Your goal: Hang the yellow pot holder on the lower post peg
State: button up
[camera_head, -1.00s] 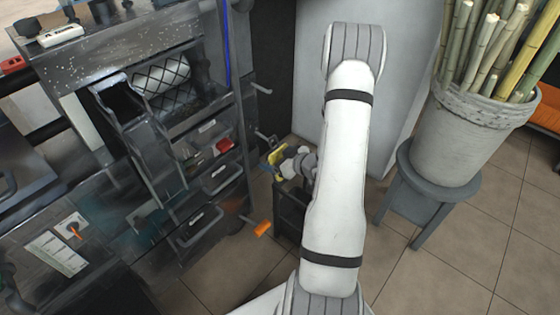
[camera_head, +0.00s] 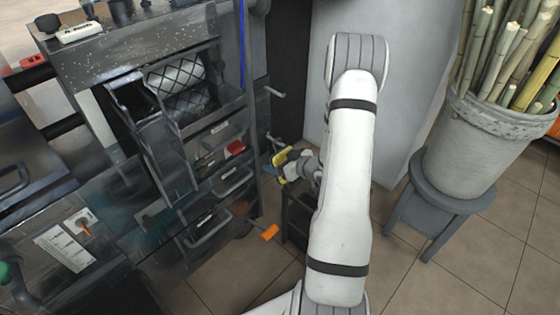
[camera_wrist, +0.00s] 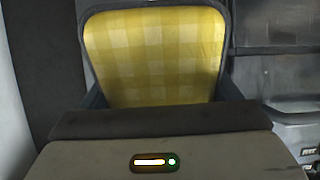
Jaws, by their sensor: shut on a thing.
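The yellow pot holder (camera_head: 281,166) is at the dark post beside the press, in the middle of the head view. In the wrist view, the checked yellow pot holder (camera_wrist: 155,55) stands up flat just beyond the gripper. My gripper (camera_head: 290,163) is shut on it; the fingertips are mostly hidden in the head view. The lower post peg (camera_head: 273,140) shows just above and left of the pot holder. I cannot tell whether they touch. The upper peg (camera_head: 274,91) is bare. No peg can be made out in the wrist view.
The press (camera_head: 160,110) with drawers and handles fills the left. An orange-ended lever (camera_head: 269,232) sticks out below the pot holder. A dark stand (camera_head: 297,215) is under my gripper. A bucket of cane (camera_head: 475,145) sits on a grey stool (camera_head: 440,195) at the right.

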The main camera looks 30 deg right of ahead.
jog(key=o, duration=0.8)
jog(key=p+v, duration=0.2)
jog(key=v, duration=0.5)
jog(key=shift+s+d+r, duration=0.1)
jog(key=shift+s+r, duration=0.1)
jog(key=shift+s, duration=0.15)
